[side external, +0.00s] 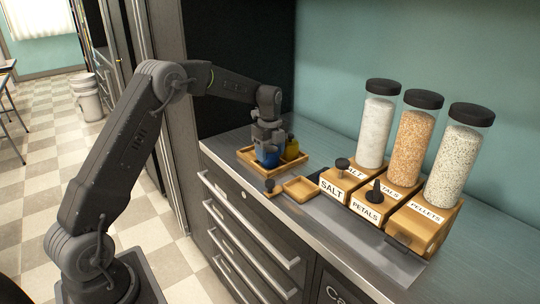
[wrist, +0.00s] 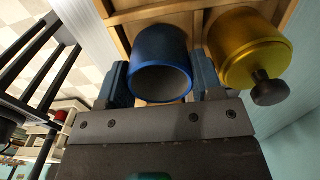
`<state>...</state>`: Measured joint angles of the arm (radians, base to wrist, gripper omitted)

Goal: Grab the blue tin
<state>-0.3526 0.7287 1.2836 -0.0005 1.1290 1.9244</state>
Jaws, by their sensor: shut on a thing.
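The blue tin (wrist: 158,42) is round, with its open grey mouth facing the camera in the wrist view. In the side view the blue tin (side external: 267,157) is in the wooden tray (side external: 299,161) on the counter, partly hidden by my gripper. My gripper (wrist: 162,85) is shut on the blue tin, with one finger on each side of it. In the side view my gripper (side external: 266,138) points down over the tray. Whether the tin touches the tray's bottom I cannot tell.
A yellow tin (wrist: 245,50) with a dark knobbed lid stands close beside the blue tin. A small empty wooden tray (side external: 301,188) and a dark-knobbed piece (side external: 270,187) lie in front. Dispensers labelled SALT (side external: 376,125), PETALS (side external: 412,140) and PELLETS (side external: 456,160) stand to the right.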

